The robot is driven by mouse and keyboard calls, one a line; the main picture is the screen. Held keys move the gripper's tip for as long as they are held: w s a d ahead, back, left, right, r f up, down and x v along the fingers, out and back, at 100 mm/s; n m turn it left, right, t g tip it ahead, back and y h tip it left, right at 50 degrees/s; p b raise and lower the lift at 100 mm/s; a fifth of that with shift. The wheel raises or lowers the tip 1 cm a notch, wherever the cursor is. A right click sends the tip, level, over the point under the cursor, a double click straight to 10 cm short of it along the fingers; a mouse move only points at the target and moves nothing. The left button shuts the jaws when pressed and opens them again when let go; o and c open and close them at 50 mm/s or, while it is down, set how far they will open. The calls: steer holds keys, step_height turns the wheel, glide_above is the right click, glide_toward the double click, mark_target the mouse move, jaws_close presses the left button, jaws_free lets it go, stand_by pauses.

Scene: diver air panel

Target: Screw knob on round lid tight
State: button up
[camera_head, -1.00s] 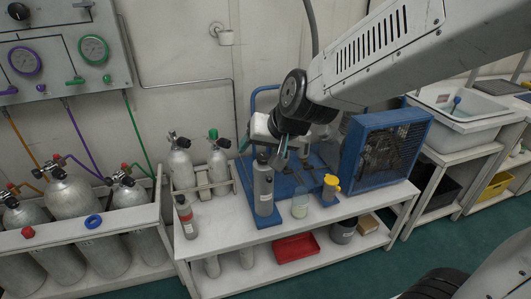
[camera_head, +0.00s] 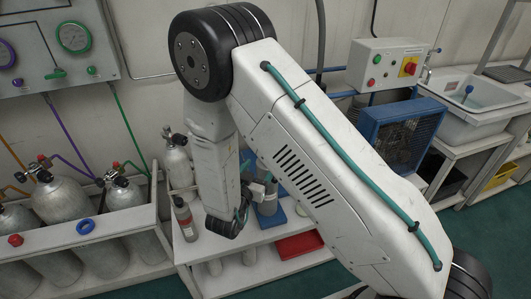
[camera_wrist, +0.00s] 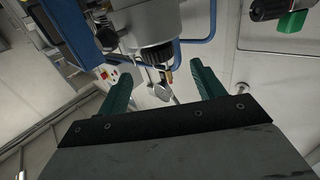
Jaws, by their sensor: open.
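In the wrist view, the two teal fingers of my gripper (camera_wrist: 161,68) are apart with nothing held between them. Beyond them, in the gap, is a black ribbed round part (camera_wrist: 155,54) under a grey body, with small brass and silver fittings below it. I cannot tell whether this is the knob of the task. In the head view, my gripper (camera_head: 245,205) hangs low over the bench, beside a grey cylinder (camera_head: 268,203) on a blue base, which my arm partly hides. I cannot make out a round lid for certain in either view.
A bottle with a red band (camera_head: 184,218) stands left of my gripper on the white bench. A blue caged fan (camera_head: 395,135) and a control box (camera_head: 387,65) are at right. A red tray (camera_head: 298,246) is below. A blue ring (camera_head: 85,226) lies on the cylinder rack at left.

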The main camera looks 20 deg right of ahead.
steer(key=x, duration=0.7)
steer(key=shift+w+d+r, duration=0.1)
steer(key=shift+w+d, duration=0.1)
steer(key=shift+d, duration=0.15)
steer(key=shift+c, duration=0.3)
steer(key=shift+h, duration=0.3)
steer(key=c, duration=0.9)
